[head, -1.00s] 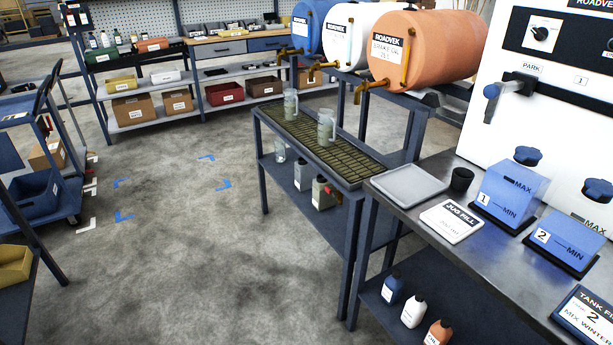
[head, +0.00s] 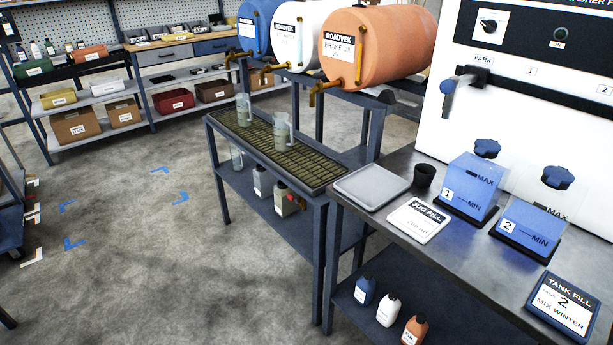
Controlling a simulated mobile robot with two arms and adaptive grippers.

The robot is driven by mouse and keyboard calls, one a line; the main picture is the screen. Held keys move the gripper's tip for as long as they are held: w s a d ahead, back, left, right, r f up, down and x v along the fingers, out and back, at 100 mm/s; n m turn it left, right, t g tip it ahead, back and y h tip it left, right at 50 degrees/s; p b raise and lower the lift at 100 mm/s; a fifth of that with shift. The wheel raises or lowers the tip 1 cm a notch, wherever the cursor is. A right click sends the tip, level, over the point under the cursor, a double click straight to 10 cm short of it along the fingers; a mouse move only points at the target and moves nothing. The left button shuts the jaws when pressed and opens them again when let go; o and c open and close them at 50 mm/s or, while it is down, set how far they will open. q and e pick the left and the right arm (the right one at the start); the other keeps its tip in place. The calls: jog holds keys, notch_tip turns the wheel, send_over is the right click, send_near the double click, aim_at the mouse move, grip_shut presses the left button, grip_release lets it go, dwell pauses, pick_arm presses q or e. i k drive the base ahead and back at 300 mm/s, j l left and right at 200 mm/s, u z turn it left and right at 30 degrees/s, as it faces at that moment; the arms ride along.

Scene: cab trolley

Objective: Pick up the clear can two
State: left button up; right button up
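A clear jug (head: 282,130) with a handle stands upright on the grated drip tray (head: 300,163) of the middle stand. A second clear jug (head: 243,107) stands behind it on the same tray, under the drum taps. A third clear vessel (head: 236,156) is on the shelf below, partly hidden by the stand's edge. No number is readable on any of them, so I cannot tell which is can two. Neither of my grippers is in view.
Blue (head: 256,25), white (head: 296,37) and orange (head: 376,45) drums sit above the tray. Right of it, a dark bench (head: 446,262) holds a grey tray (head: 371,187), a black cup (head: 424,176) and blue tanks 1 (head: 470,187) and 2 (head: 538,223). The floor at left is open.

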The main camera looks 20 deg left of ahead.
aim_at(264, 181)
jog(key=i+j+z, duration=0.2)
jog(key=j, duration=0.35)
jog(key=i+j+z, duration=0.2)
jog(key=j, duration=0.35)
jog(key=j+z, duration=0.25)
jog(key=j, duration=0.3)
jog(key=j+z, duration=0.2)
jog(key=j, duration=0.4)
jog(key=i, duration=0.05)
